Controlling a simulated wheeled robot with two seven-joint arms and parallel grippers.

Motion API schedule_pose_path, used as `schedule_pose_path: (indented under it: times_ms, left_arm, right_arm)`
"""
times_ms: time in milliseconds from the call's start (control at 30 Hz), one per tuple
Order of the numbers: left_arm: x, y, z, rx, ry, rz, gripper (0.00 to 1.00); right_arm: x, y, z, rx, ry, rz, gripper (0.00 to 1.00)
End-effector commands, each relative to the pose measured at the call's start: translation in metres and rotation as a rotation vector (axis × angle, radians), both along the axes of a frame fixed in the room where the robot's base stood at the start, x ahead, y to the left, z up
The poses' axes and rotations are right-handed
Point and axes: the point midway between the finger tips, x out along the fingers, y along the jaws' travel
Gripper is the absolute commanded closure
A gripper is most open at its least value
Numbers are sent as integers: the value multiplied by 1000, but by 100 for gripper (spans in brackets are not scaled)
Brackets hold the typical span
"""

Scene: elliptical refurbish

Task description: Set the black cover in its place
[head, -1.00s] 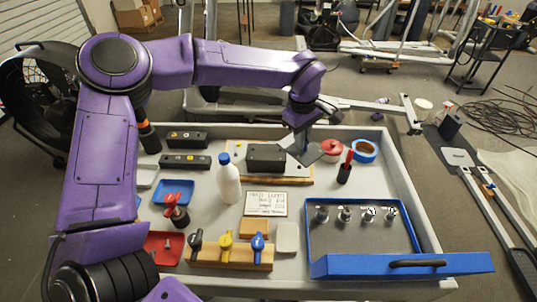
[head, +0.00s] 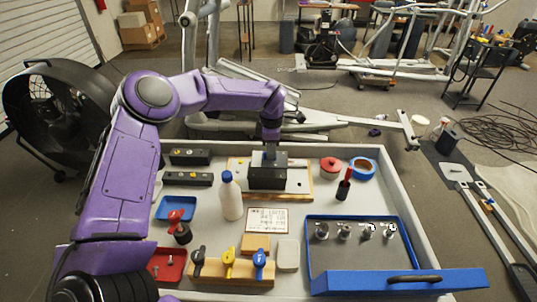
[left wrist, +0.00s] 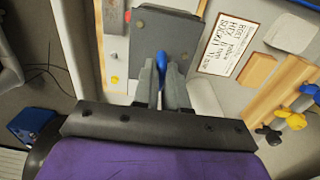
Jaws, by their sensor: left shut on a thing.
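The black cover, a flat dark square plate with small round marks near its corners, fills the upper middle of the left wrist view (left wrist: 160,38). In the left wrist view the gripper fingers (left wrist: 161,75) reach to the plate's near edge. My right gripper is not in view.
A white bottle with a blue cap (head: 231,197) stands close left of the board. A red lidded pot (head: 331,166), a blue tape roll (head: 362,168) and a red-handled tool (head: 344,184) stand right. A lettered sign (head: 267,220) lies in front.

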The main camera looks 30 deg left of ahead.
Motion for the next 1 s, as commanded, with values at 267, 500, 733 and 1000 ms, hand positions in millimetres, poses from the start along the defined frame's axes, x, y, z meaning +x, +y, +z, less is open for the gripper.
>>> schedule_pose_path:
  times_ms: [267, 500, 733, 1000]
  left_arm:
    - [-2, 11, -39, 1, 1, -1, 100]
    - [-2, 10, -44, 0, 0, -1, 85]
    - [-2, 10, -43, 1, -1, -1, 62]
    - [-1, 10, -27, -1, -5, 0, 62]
  right_arm:
    - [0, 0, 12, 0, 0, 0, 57]
    - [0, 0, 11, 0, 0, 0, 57]
    - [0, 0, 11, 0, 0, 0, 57]
    - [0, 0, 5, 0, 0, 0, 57]
